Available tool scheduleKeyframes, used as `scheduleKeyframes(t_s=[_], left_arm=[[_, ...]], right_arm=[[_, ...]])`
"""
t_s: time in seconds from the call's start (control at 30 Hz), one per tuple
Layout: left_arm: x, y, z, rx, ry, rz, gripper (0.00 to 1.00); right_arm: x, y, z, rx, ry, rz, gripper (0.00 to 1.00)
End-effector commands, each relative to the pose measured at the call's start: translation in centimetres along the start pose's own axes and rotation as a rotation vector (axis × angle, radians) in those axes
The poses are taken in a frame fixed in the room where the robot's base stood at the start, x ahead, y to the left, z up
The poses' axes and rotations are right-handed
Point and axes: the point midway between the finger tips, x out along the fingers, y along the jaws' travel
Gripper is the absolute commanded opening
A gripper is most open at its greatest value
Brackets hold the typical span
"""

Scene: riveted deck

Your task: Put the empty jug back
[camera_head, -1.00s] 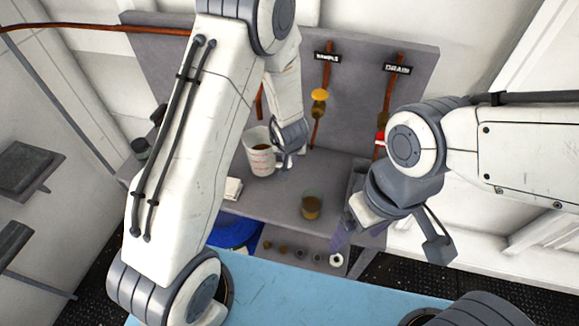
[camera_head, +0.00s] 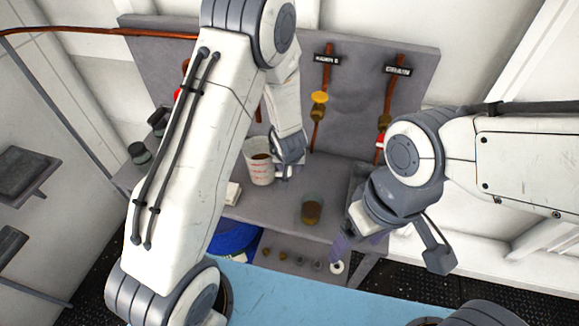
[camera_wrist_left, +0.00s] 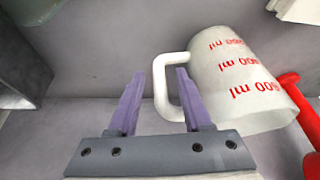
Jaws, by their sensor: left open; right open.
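The white jug (camera_head: 260,170) with red markings stands upright on the grey bench, left of centre in the head view. Brown shows inside its mouth, so it does not look clearly empty. In the left wrist view the jug (camera_wrist_left: 240,75) is at the upper right, its handle toward me. My left gripper (camera_head: 285,174) is at the handle. Its purple fingers (camera_wrist_left: 160,100) are open, with the handle's bar between them. My right gripper (camera_head: 362,243) is open and empty, in front of the bench's right end, apart from the jug.
A small white block (camera_head: 232,193) lies near the bench's front left. Dark jars (camera_head: 139,153) are at far left. Pipes with a yellow valve (camera_head: 319,98) rise behind. A red object (camera_wrist_left: 300,100) is beside the jug.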

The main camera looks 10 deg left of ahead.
Motion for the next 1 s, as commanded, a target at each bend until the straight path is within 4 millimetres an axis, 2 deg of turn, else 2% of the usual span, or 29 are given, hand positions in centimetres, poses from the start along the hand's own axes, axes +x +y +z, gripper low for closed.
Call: scheduleKeyframes(t_s=[0.17,0.5,0.6,0.77,0.87,0.97,1.0], left_arm=[[-2.0,0.0,-0.3,-0.002,0.002,0.001,0.49],[-9.5,0.0,-0.4,-0.001,0.001,0.001,0.49],[-11.0,0.0,-0.3,0.000,0.001,0.001,0.49],[-12.3,0.1,-0.2,0.002,0.001,0.004,0.49],[-13.8,1.8,-0.1,0.029,0.000,0.059,0.49],[-17.5,5.6,0.9,0.110,-0.020,0.190,0.49],[-19.6,7.3,1.9,0.159,-0.041,0.252,0.49]], right_arm=[[-1.1,-0.1,-0.1,0.000,0.000,0.000,0.84],[-4.9,-0.3,-0.3,0.002,0.000,0.000,0.84],[-5.7,-0.4,-0.3,0.002,0.000,0.000,0.84],[-6.3,-0.5,-0.3,0.001,0.000,0.000,0.84],[-6.3,-0.5,-0.3,0.001,0.000,0.000,0.84],[-6.3,-0.5,-0.3,0.001,0.000,0.000,0.84],[-6.3,-0.5,-0.3,0.001,0.000,0.000,0.84]])
